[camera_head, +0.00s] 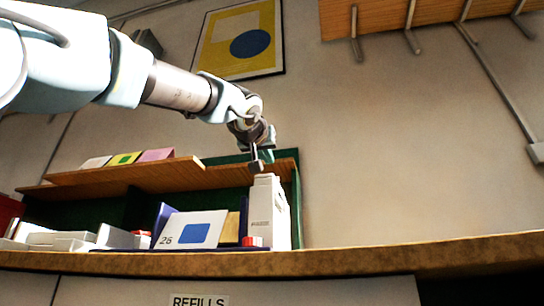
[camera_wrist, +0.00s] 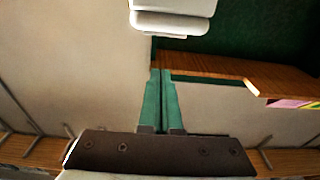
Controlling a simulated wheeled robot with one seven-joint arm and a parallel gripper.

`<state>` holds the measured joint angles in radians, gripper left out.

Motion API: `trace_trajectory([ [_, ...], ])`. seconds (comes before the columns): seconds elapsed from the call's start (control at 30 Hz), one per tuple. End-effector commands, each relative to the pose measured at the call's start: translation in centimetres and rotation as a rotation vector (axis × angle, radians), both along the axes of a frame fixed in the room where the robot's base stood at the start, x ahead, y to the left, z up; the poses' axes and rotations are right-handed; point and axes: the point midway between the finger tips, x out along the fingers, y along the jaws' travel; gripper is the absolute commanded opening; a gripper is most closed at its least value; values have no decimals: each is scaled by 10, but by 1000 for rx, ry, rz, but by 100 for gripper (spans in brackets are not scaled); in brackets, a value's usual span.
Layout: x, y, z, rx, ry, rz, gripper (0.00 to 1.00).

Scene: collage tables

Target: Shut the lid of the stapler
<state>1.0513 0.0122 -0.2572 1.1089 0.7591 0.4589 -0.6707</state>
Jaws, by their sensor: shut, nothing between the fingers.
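My gripper (camera_head: 256,164) hangs just above a tall white upright thing (camera_head: 267,212) with small dark lettering, near the right end of the shelf unit. This white thing may be the stapler with its lid raised, but I cannot tell for sure. In the wrist view, the two green fingers of my gripper (camera_wrist: 160,75) lie side by side, shut and empty. A white rounded end of a thing (camera_wrist: 172,18) shows at the top of that view, apart from the fingertips. It seems to be the same white thing. Its lower part is out of that view.
A wooden shelf (camera_head: 120,180) runs behind, with small cards on it. A card with a blue square (camera_head: 193,232) and a small red-and-white thing (camera_head: 252,241) stand close by. White boxes (camera_head: 65,240) lie at the left. The counter (camera_head: 400,252) is clear at the right.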

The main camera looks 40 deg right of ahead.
Motion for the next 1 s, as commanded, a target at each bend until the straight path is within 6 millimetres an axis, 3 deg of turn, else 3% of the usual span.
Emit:
trace_trajectory([
  [0.1, -17, 25, -12, -1, -4, 0, 0],
  [0.4, -43, 66, -29, 0, -4, -1, 0],
  [0.6, -51, 76, -34, -1, -2, -2, 0],
  [1.0, -52, 77, -35, -1, -2, -2, 0],
])
